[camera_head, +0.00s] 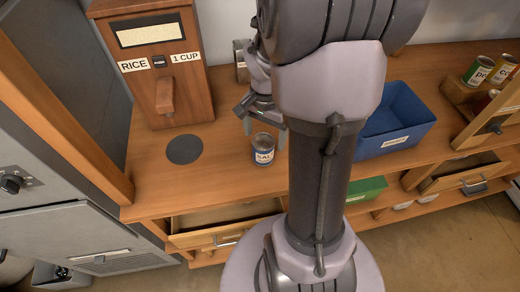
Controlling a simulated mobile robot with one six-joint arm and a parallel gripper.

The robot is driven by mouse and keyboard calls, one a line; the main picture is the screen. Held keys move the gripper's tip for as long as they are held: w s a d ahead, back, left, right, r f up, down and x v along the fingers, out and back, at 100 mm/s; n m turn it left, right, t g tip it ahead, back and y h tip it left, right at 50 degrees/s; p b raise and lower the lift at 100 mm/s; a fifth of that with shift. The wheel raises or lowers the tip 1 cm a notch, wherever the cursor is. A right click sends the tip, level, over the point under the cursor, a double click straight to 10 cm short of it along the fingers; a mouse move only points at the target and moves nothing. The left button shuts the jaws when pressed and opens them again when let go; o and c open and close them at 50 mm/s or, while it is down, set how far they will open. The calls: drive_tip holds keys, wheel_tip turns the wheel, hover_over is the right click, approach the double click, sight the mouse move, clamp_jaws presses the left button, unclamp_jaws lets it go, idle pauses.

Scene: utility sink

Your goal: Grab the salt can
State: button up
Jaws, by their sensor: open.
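The salt can (263,150) is a small blue and white can with a label reading "SAL", the rest of which is cut off from view. It stands upright on the wooden counter (221,165) near the front edge. My gripper (263,128) is open, just above and behind the can in the head view. Its fingers are spread to the two sides over the can's top. I cannot tell whether they touch it. My arm hides part of the counter to the right of the can.
A wooden rice dispenser (158,70) stands left of the can, with a dark round disc (184,149) before it. A blue bin (402,120) stands right of my arm. Cans (478,71) sit in a wooden rack at far right. An open drawer (225,217) lies below the counter.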

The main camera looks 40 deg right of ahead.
drive_tip(key=f+b, duration=0.3)
drive_tip(key=f, duration=0.5)
drive_tip(key=shift+w, duration=0.2)
drive_tip(key=shift+a, duration=0.1)
drive_tip(key=shift+c, duration=1.1)
drive_tip(key=shift+r, duration=0.1)
drive_tip(key=c, duration=1.6)
